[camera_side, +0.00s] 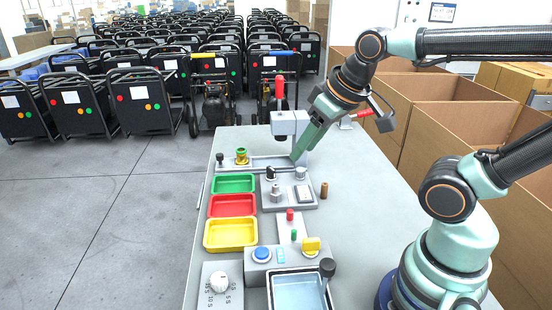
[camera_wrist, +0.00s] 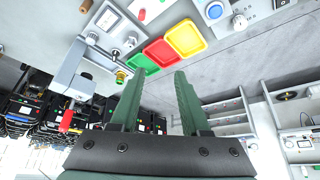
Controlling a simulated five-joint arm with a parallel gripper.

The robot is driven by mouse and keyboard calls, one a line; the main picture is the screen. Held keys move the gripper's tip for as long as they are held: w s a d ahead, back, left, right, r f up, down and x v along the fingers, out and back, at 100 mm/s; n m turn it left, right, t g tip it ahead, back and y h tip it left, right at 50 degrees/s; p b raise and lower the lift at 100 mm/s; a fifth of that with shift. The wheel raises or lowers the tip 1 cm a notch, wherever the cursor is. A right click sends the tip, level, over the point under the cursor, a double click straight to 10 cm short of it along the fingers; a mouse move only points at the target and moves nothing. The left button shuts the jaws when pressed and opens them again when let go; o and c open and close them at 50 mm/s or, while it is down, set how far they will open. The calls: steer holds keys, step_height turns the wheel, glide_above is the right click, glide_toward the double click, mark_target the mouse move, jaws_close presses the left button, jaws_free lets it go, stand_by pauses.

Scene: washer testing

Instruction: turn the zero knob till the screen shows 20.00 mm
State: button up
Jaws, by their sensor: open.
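My gripper (camera_side: 297,155) is open and empty, its green fingers angled down beside the grey press-like stand (camera_side: 290,122). In the wrist view the gripper (camera_wrist: 160,74) has a clear gap between its fingers. A grey instrument box (camera_side: 287,204) sits below it in the side view, with a black knob (camera_side: 271,173), a silver knob (camera_side: 301,172) and a pale panel (camera_side: 303,192). This panel also shows in the wrist view (camera_wrist: 109,18). I cannot tell which knob is the zero knob. No screen number is readable. No knob is between the fingers.
Green (camera_side: 233,183), red (camera_side: 232,205) and yellow (camera_side: 230,234) trays line the left side. The stand has a red-handled lever (camera_side: 280,88). The table's right part is clear; cardboard boxes (camera_side: 440,130) stand beyond.

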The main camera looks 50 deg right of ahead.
steer(key=shift+o, duration=0.3)
steer(key=o, duration=0.3)
steer(key=m+g, duration=0.6)
steer(key=m, duration=0.5)
glide_above(301, 169)
step_height(301, 169, down, 10)
step_height(301, 169, down, 12)
steer(key=shift+r, duration=0.2)
jaws_close()
